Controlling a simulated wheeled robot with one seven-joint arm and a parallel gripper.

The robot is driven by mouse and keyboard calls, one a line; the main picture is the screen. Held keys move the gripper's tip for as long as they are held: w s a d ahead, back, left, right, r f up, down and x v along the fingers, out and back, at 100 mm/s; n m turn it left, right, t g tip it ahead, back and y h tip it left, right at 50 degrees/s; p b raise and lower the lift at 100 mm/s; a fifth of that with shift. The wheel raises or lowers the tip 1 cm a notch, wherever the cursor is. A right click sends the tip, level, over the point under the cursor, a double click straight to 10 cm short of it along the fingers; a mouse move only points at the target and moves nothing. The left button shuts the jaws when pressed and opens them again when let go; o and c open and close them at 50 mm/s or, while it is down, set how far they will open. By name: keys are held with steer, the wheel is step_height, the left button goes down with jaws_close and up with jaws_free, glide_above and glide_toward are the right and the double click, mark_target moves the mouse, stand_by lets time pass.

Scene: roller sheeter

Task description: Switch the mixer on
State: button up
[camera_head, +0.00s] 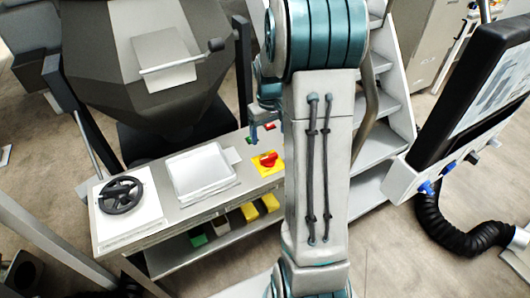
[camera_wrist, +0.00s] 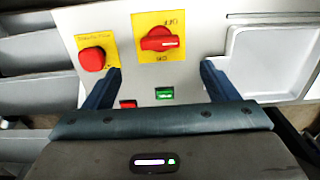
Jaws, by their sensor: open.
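A control panel (camera_wrist: 205,20) fills the middle of the wrist view. It carries a red rotary switch (camera_wrist: 160,42) on a yellow plate and a red mushroom button (camera_wrist: 93,59) on another yellow plate. A small green button (camera_wrist: 164,93) and a small red button (camera_wrist: 128,103) sit nearer to me. My gripper (camera_wrist: 160,70) is open and empty, its two dark blue fingers apart with the green button between them in the picture. The rotary switch (camera_head: 267,159) also shows in the head view, just below my gripper (camera_head: 262,130). Whether a finger touches the panel, I cannot tell.
A white tray (camera_head: 203,193) and a black handwheel (camera_head: 121,195) are left of the rotary switch. A dark faceted hopper (camera_head: 95,60) stands behind the bench. A ladder (camera_head: 387,105) and a screen (camera_head: 490,90) are at the right. My arm hides part of the bench.

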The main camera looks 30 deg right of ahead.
mark_target(269, 156)
step_height(269, 156, down, 10)
steer(key=shift+r, duration=0.1)
stand_by(0.4)
